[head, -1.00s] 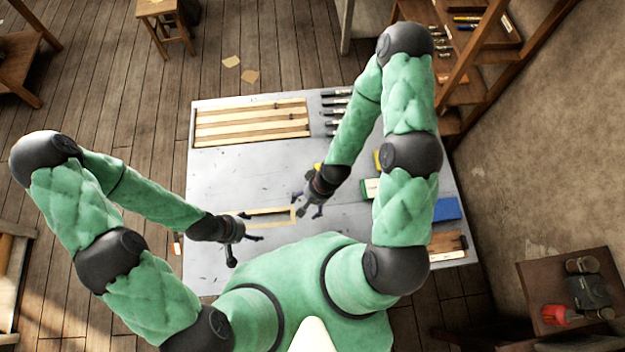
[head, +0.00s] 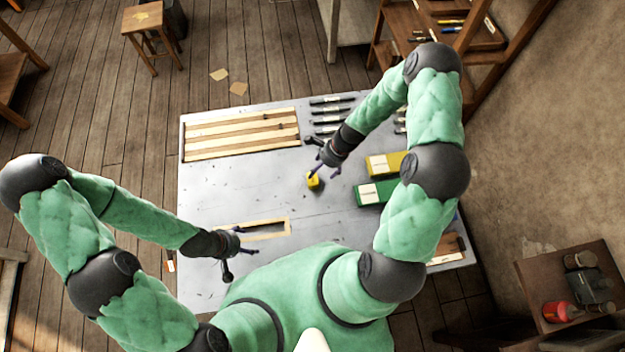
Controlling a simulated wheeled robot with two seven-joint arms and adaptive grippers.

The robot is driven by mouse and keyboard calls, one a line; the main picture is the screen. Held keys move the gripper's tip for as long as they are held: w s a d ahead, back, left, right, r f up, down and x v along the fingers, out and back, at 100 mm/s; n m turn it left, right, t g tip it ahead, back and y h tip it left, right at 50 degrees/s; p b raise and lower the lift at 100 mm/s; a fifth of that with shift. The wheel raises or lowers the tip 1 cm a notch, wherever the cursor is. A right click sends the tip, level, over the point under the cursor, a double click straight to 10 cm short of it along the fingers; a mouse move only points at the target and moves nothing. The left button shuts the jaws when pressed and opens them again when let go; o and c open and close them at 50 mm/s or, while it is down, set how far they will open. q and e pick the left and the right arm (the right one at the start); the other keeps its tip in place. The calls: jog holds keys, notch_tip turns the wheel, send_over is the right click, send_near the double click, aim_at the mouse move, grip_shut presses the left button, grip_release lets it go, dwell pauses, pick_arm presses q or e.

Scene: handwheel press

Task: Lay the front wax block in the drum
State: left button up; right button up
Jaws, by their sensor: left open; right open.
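A small yellow block (head: 313,182) with a dark mark lies on the grey table; I cannot tell whether it is the front wax block. My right gripper (head: 324,168) is open, close beside and partly over it, with its fingers pointing down-left; I cannot tell if they touch. My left gripper (head: 240,258) is open and empty near the front left of the table, just below a wooden-framed slot (head: 265,229). I cannot make out a drum in this view; my body and arms hide part of the table.
A slatted wooden rack (head: 240,134) lies at the back left of the table (head: 215,185). Several dark pen-like sticks (head: 330,112) lie at the back middle. A yellow box (head: 382,164) and a green box (head: 370,193) lie right of the small block. The table's middle left is clear.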

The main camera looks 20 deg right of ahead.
aim_at(314, 178)
jog(key=shift+x, duration=3.1)
pick_arm(q)
jog(key=shift+r, duration=0.2)
pick_arm(e)
jog(key=shift+s+a+r, duration=0.1)
jog(key=shift+a, duration=0.1)
jog(key=c, duration=1.4)
jog(key=shift+r, duration=0.45)
notch_tip(314, 178, up, 3)
jog(key=shift+f, duration=0.2)
pick_arm(q)
jog(key=shift+f+b, duration=0.3)
jog(key=shift+f, duration=0.2)
notch_tip(314, 178, down, 2)
jog(key=shift+f+b, duration=0.1)
jog(key=shift+b, duration=1)
jog(key=shift+f, duration=0.15)
pick_arm(e)
jog(key=shift+s+a+r, duration=1.05)
jog(key=shift+s+r, duration=0.55)
jog(key=shift+s, duration=0.5)
jog(key=shift+s+a+r, duration=1)
jog(key=shift+s+r, duration=0.55)
jog(key=shift+s, duration=0.55)
jog(key=shift+s+a+r, duration=1.05)
jog(key=shift+s+r, duration=0.55)
jog(key=shift+s, duration=0.45)
